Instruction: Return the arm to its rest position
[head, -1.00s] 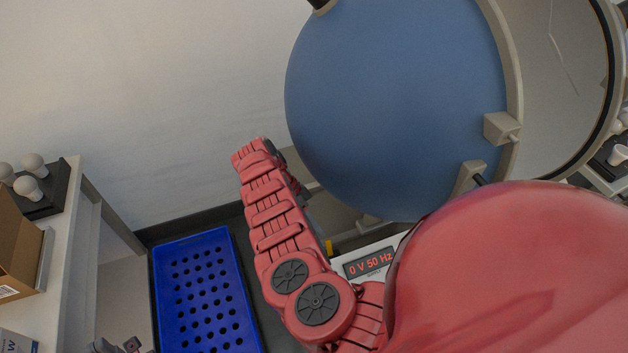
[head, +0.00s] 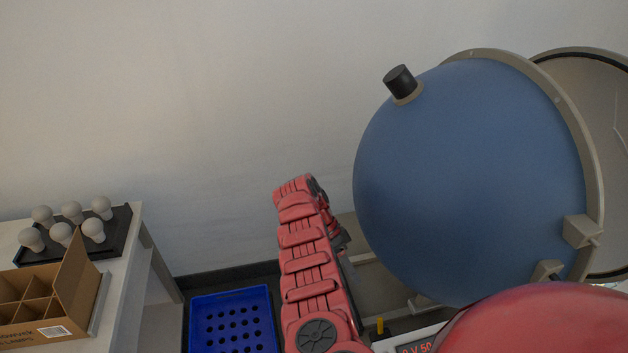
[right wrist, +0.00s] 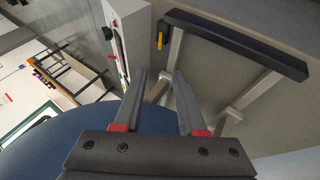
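My right arm (head: 305,255) is red and rises in the middle of the head view, left of the big blue sphere. My right gripper (head: 350,268) is partly hidden behind the arm there. In the right wrist view the right gripper (right wrist: 159,76) shows two grey fingers standing apart with nothing between them. The gripper is open and empty. The left gripper is not in view.
The blue sphere (head: 465,175) stands right, its curved side also low in the wrist view (right wrist: 50,145). A blue perforated crate (head: 235,295) lies below. Left, a table holds a black tray (head: 118,235) of bulbs and a cardboard box (head: 85,290). A supply display (head: 416,348) shows at the bottom.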

